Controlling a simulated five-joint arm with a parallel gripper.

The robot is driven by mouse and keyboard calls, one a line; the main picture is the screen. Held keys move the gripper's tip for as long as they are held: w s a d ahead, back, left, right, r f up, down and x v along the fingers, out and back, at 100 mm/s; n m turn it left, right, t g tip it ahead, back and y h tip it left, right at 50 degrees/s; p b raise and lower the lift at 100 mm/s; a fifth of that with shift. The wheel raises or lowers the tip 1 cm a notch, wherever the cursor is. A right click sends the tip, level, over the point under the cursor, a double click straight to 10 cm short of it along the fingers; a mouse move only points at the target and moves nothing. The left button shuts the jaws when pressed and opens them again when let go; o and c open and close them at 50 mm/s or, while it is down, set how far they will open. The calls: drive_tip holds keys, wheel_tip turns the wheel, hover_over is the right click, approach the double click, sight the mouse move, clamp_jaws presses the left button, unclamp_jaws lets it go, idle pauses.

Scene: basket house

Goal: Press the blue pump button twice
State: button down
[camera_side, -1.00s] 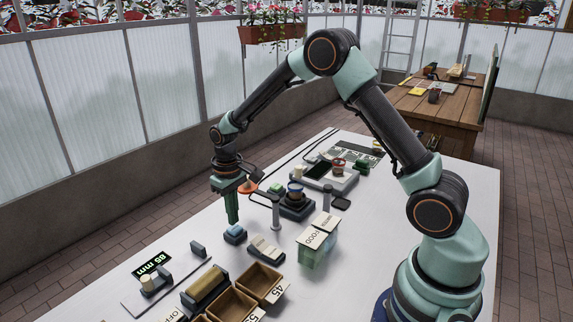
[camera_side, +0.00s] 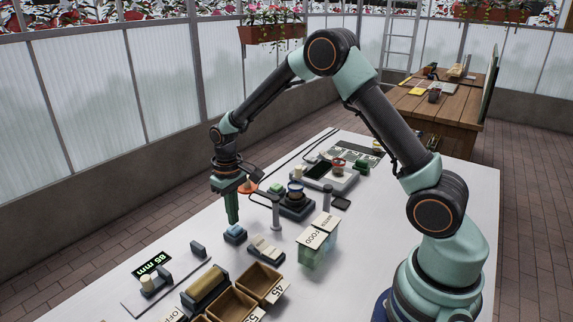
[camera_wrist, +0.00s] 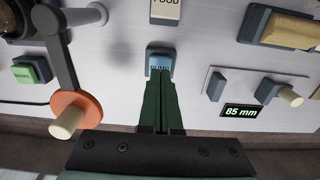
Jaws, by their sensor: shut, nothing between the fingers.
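The blue pump button (camera_side: 235,231) sits in a dark blue housing on the white table, and its lettering is partly covered in the wrist view (camera_wrist: 159,63). My gripper (camera_side: 233,222) points straight down with its green fingers together and nothing between them. The fingertips (camera_wrist: 160,82) are right over the near part of the button. I cannot tell whether they touch it or hover just above it.
A cream food button (camera_side: 266,248) and wooden bins (camera_side: 232,302) stand nearby. A post with an orange knob (camera_wrist: 78,111) is close on the left in the wrist view. A green button (camera_wrist: 31,70) and the 85 mm display (camera_wrist: 241,111) flank the pump button.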

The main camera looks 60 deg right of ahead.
drive_tip(key=shift+f, duration=0.3)
drive_tip(key=shift+f, duration=0.35)
drive_tip(key=shift+f, duration=0.5)
drive_tip(key=shift+r, duration=1.15)
drive_tip(key=shift+f, duration=0.45)
idle(0.4)
drive_tip(key=shift+f, duration=0.35)
